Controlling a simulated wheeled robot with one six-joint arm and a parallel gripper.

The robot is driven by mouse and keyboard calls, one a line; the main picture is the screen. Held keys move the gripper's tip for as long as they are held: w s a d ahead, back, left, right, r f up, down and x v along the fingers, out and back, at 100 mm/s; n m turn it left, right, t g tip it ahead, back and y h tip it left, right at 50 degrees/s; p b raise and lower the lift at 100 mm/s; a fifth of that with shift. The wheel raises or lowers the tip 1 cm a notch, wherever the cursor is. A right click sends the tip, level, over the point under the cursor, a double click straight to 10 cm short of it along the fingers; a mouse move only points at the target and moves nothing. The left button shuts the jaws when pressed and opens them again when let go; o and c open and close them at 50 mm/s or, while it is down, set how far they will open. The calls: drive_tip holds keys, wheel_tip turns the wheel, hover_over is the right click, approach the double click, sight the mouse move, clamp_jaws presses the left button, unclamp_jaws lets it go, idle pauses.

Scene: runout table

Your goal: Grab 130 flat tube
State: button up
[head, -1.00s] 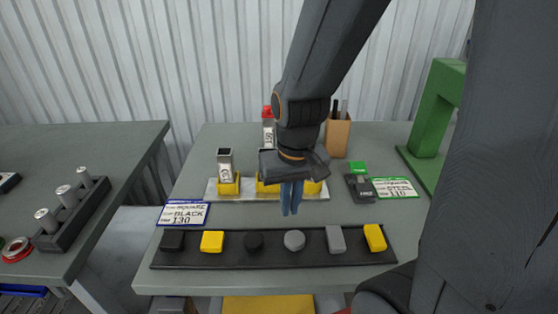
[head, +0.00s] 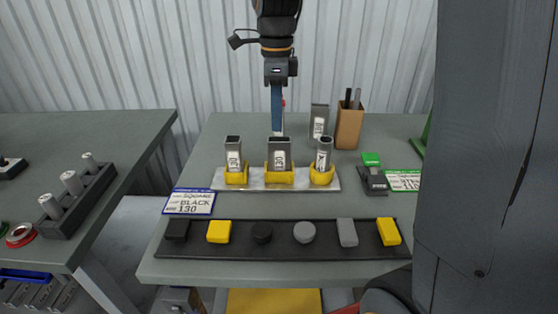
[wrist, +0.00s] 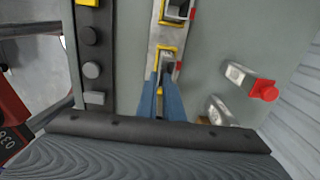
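The rack (head: 207,186) holds three grey tubes in yellow holders. The wide flat tube (head: 279,155) stands upright in the middle; its label looks like 130 upside down. A square tube (head: 234,155) is on its left and a round tube (head: 323,154) on its right. My gripper (head: 277,132) points down just behind and above the flat tube in the head view. In the wrist view, its blue fingers (wrist: 162,90) are apart, near a yellow holder (wrist: 159,55). Whether they straddle the flat tube I cannot tell.
Another tube (head: 319,121) stands behind the rack; a red-capped tube (wrist: 243,78) also shows in the wrist view. A pen holder (head: 349,128) is at the back. A black strip (head: 280,248) with several caps lies in front. A SQUARE BLACK 130 card (head: 189,202) lies left.

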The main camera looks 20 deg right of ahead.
sight(279, 155)
wheel_tip(279, 155, down, 6)
drive_tip(key=shift+f+p, duration=0.2)
drive_tip(key=shift+p, duration=0.5)
drive_tip(key=f, duration=0.1)
drive_tip(key=f+p, duration=0.1)
drive_tip(key=f, duration=0.2)
drive_tip(key=shift+s+d+p, duration=0.15)
drive_tip(key=shift+d+p, duration=0.15)
drive_tip(key=shift+p, duration=0.05)
drive_tip(key=shift+f, duration=0.6)
clamp_jaws()
drive_tip(key=shift+r, duration=0.1)
